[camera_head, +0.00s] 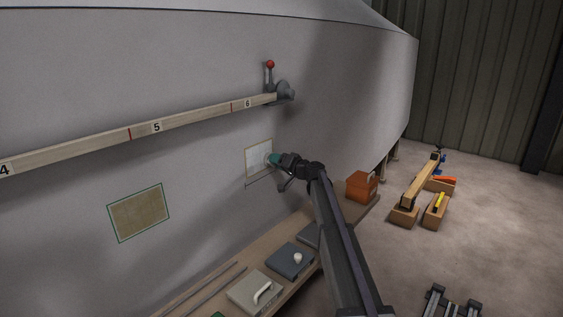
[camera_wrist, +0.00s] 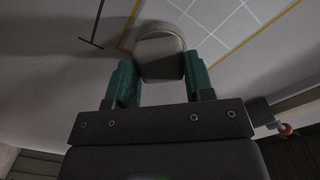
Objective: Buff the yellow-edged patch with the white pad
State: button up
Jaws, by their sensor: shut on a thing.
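The yellow-edged patch (camera_head: 253,163) is on the pale hull wall, right of the middle of the rail. In the wrist view the patch (camera_wrist: 236,22) is grey with a grid of white lines and a yellow border. My gripper (camera_head: 274,160) is at its right side in the head view. In the wrist view its green fingers (camera_wrist: 160,82) are shut on a pale, rounded piece, which looks like the white pad (camera_wrist: 160,58). The pad overlaps the patch's border and corner in that view. Whether it touches the surface I cannot tell. The pad's face is hidden.
A green-edged tan patch (camera_head: 139,213) lies further left. The numbered rail (camera_head: 185,118) with a red-knobbed lever (camera_head: 270,66) runs above. Below, a shelf (camera_head: 217,268) bears a beige block with a handle (camera_head: 254,294), a dark block with a white knob (camera_head: 289,263) and an orange box (camera_head: 361,187).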

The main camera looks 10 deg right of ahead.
jog(key=shift+s+a, duration=1.2)
jog(key=shift+a, duration=0.3)
jog(key=shift+s+a, duration=1.15)
jog(key=shift+a, duration=0.35)
jog(key=shift+s+a, duration=1.2)
jog(key=shift+a, duration=0.3)
jog(key=shift+o, duration=1.4)
jog(key=shift+f, duration=0.1)
jog(key=shift+c, duration=1.4)
jog(key=shift+s+d, duration=0.4)
jog(key=shift+s, duration=0.05)
jog(key=shift+v, duration=2.45)
jog(key=shift+d, duration=0.1)
jog(key=shift+v, duration=2.5)
